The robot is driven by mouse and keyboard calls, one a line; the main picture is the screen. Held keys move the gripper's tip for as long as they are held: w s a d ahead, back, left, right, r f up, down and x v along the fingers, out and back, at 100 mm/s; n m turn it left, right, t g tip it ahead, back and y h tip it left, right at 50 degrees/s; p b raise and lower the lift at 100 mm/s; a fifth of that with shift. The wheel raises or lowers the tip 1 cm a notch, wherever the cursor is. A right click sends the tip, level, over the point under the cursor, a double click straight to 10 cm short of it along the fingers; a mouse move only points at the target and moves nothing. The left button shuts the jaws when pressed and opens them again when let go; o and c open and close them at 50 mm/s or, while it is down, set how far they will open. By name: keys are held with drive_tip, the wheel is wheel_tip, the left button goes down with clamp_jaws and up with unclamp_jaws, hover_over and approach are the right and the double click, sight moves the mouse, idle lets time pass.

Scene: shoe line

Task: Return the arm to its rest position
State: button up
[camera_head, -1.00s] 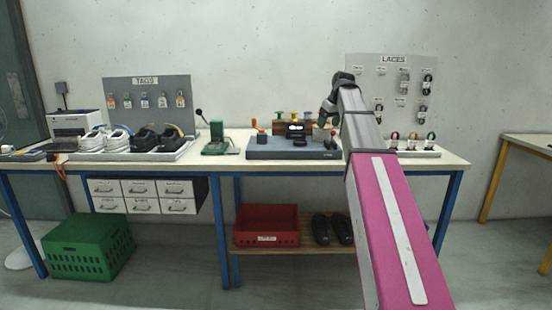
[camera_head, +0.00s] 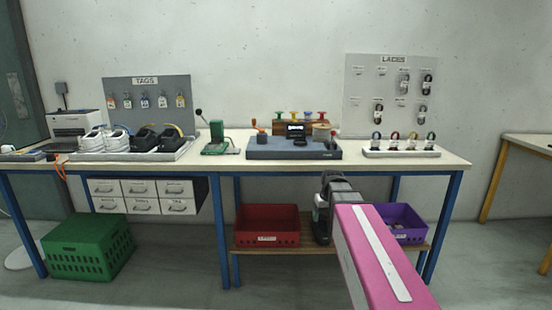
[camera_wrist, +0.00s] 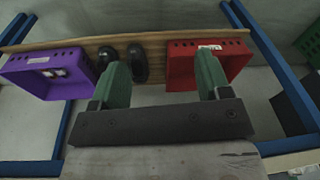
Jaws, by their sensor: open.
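My arm shows in the head view as a pink link (camera_head: 375,255), low in front of the workbench (camera_head: 215,163). My gripper points down below the tabletop, and its fingers are hard to make out in that view. In the wrist view my gripper (camera_wrist: 163,80) has its two green fingers wide apart, with nothing between them. Beyond the fingers are a red crate (camera_wrist: 180,72), a pair of dark shoes (camera_wrist: 139,62) and a purple crate (camera_wrist: 40,78) on a lower shelf.
The lower shelf (camera_head: 290,249) also holds the red crate (camera_head: 250,236) and purple crate (camera_head: 420,238) in the head view. A green crate (camera_head: 88,265) stands on the floor at left. A tray of shoes (camera_head: 185,151) and a lace stand (camera_head: 400,153) sit on the bench.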

drive_tip(key=s+f+m+g, duration=0.1)
drive_tip(key=s+f+m, duration=0.1)
drive_tip(key=s+f, duration=1.2)
drive_tip(key=shift+s+a+h, duration=0.25)
drive_tip(key=shift+s+h, duration=0.15)
